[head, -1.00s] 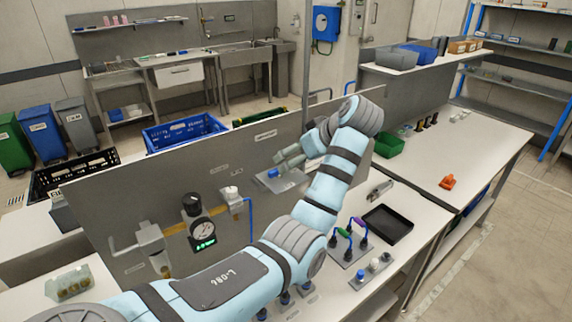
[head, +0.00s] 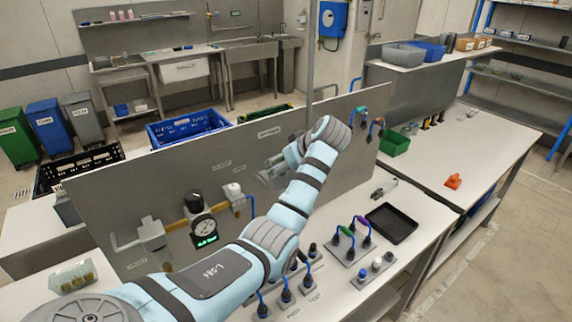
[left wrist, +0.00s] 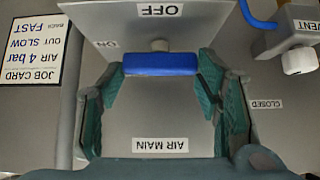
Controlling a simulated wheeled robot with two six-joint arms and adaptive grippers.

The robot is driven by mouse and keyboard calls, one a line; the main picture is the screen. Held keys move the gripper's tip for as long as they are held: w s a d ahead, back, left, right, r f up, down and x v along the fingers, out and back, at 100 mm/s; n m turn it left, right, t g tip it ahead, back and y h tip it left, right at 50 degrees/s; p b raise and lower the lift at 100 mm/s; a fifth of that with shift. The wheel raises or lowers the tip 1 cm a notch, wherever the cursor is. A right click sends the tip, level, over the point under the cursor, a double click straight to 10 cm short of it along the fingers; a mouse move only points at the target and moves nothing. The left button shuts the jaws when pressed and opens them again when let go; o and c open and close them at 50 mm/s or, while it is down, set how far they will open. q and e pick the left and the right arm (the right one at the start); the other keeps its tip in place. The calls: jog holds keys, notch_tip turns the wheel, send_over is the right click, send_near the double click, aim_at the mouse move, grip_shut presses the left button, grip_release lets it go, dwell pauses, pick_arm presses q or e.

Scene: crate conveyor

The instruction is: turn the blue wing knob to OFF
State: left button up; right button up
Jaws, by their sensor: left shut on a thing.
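The blue wing knob (left wrist: 160,64) sits on a grey panel plate in the left wrist view, its long wing lying level across the picture. My left gripper (left wrist: 165,68) is shut on the knob, one green-padded finger at each end of the wing. In the head view my left gripper (head: 272,170) is at the upright panel and hides the knob. My right gripper is not in view.
The grey upright panel (head: 100,195) carries a gauge (head: 204,230) and a white-capped valve (head: 233,190), left of my gripper. A VENT knob (left wrist: 298,60) is close on the right in the wrist view. A black tray (head: 391,223) lies on the bench.

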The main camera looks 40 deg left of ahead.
pick_arm(q)
jog(key=shift+s+f, duration=0.1)
jog(key=shift+f, duration=0.05)
jog(key=m+t, duration=0.1)
jog(key=m, duration=0.1)
jog(key=m+t+h, duration=0.1)
jog(key=shift+s+a+m+t, duration=0.1)
jog(key=shift+s+m+t, duration=0.1)
jog(key=shift+m+t, duration=0.15)
jog(key=m+h, duration=0.1)
jog(key=m+t+h, duration=0.1)
jog(key=m, duration=0.1)
jog(key=m+t, duration=0.1)
jog(key=shift+s+a+m+h, duration=0.15)
jog(key=shift+a+m+h, duration=0.1)
jog(key=shift+h, duration=0.15)
jog(key=m+h, duration=0.1)
jog(key=m+t+h, duration=0.1)
jog(key=m, duration=0.1)
jog(key=m+h, duration=0.2)
jog(key=shift+a+t, duration=0.25)
jog(key=shift+t, duration=0.1)
jog(key=shift+a+m+h, duration=0.15)
jog(key=shift+m+h, duration=1.55)
jog(key=shift+m, duration=0.7)
jog(key=o, duration=1.2)
jog(key=shift+c, duration=0.2)
